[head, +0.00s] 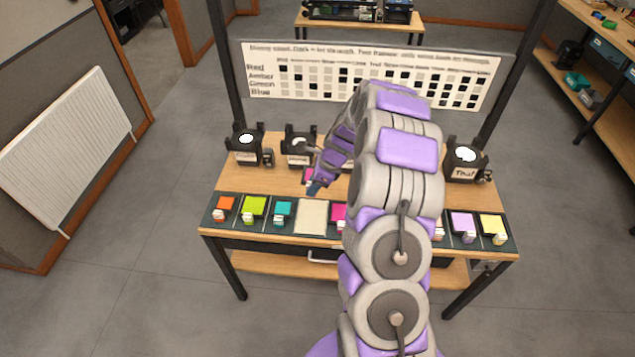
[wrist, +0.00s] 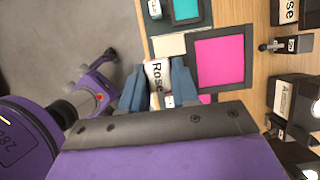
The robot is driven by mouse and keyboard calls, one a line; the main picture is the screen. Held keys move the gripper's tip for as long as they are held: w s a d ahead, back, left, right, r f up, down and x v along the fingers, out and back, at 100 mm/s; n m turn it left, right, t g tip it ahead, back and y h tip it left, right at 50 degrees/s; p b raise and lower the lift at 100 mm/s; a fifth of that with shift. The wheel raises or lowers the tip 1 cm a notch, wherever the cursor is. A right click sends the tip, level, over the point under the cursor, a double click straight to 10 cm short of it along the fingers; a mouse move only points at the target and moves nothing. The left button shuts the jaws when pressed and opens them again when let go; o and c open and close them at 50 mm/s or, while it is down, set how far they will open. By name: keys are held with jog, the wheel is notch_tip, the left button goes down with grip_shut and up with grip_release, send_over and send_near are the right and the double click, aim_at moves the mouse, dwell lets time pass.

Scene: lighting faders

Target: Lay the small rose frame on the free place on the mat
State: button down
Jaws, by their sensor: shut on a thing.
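My gripper (head: 315,188) is shut on the white tab marked "Rose" of the small rose frame (head: 308,175). In the wrist view the frame (wrist: 220,62) is a magenta square with a dark border, extending to the right of my fingers (wrist: 158,88). It appears held above the table, behind the mat's row of frames in the head view. The free place (head: 311,217) is a bare beige patch on the dark mat (head: 292,234), between a teal frame (head: 284,210) and a magenta frame (head: 338,213). In the wrist view the patch (wrist: 168,46) is partly covered.
Orange (head: 225,205) and lime (head: 254,207) frames lie left on the mat; purple (head: 463,224) and yellow (head: 493,228) lie right. Dark lamp stands (head: 243,150) line the table's back, below a chart board (head: 370,75). My arm hides part of the mat.

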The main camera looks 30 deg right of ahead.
jog(key=shift+a+f+b, duration=0.15)
jog(key=shift+f+b, duration=0.25)
jog(key=shift+f, duration=0.15)
jog(key=shift+a+f+b, duration=0.35)
jog(key=shift+f+b, duration=0.2)
jog(key=shift+a+f+b, duration=0.3)
jog(key=shift+f+b, duration=0.5)
jog(key=shift+f, duration=0.05)
jog(key=f, duration=0.3)
jog(key=f+b, duration=0.1)
jog(key=f, duration=0.3)
jog(key=d+f, duration=0.1)
jog(key=f, duration=0.2)
jog(key=shift+f+b, duration=0.15)
jog(key=shift+b, duration=0.25)
jog(key=shift+a+f, duration=0.25)
jog(key=shift+f, duration=0.85)
jog(key=shift+d, duration=0.1)
